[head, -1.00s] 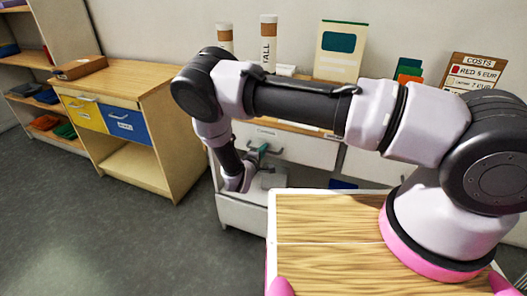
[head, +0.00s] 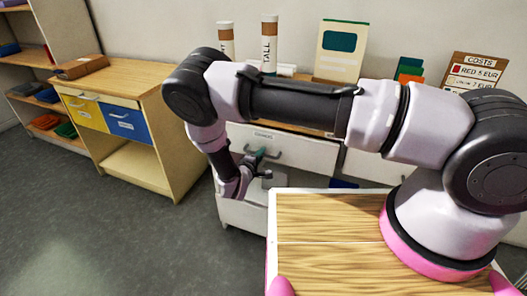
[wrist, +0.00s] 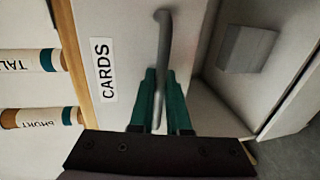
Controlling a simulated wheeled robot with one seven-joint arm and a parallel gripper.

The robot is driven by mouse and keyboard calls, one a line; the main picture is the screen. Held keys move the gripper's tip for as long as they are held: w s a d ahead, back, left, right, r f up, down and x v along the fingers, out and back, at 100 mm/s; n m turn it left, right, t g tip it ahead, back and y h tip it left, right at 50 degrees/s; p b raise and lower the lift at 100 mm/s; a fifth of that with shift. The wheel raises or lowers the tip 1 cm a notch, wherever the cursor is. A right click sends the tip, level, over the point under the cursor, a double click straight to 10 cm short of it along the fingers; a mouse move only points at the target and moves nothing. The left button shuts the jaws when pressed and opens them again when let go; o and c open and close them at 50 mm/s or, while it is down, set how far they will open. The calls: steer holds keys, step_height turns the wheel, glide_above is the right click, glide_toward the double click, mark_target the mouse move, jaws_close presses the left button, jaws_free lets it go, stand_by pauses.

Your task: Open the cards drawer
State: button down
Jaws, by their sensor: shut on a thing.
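The white cards drawer (head: 310,155) is in the middle of the head view, under a wooden counter top. Its front carries a label, readable as CARDS (wrist: 104,70) in the wrist view. A grey bar handle (wrist: 163,35) is fixed to that front. My gripper (wrist: 161,76) has its green fingers on either side of the handle and is shut on it. In the head view my gripper (head: 258,154) is at the drawer front, partly hidden by my arm. The drawer front seems to stand slightly forward; its inside is not visible.
Below the drawer is an open shelf with a grey block (wrist: 246,48). Two tubes, one marked TALL (head: 269,45), stand on the counter. A wooden cabinet (head: 140,170) with yellow and blue drawers stands left. The floor (head: 90,230) in front is clear.

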steer(key=f+v, duration=0.2)
steer(key=v, duration=1)
steer(key=s+f+v, duration=0.1)
steer(key=f+v, duration=0.2)
steer(key=v, duration=1)
steer(key=shift+f, duration=0.2)
steer(key=shift+s+a, duration=0.1)
steer(key=shift+s, duration=0.05)
steer(key=c, duration=1.2)
jaws_free()
steer(key=shift+o, duration=0.2)
steer(key=v, duration=1)
steer(key=shift+s, duration=0.35)
steer(key=shift+a, duration=0.1)
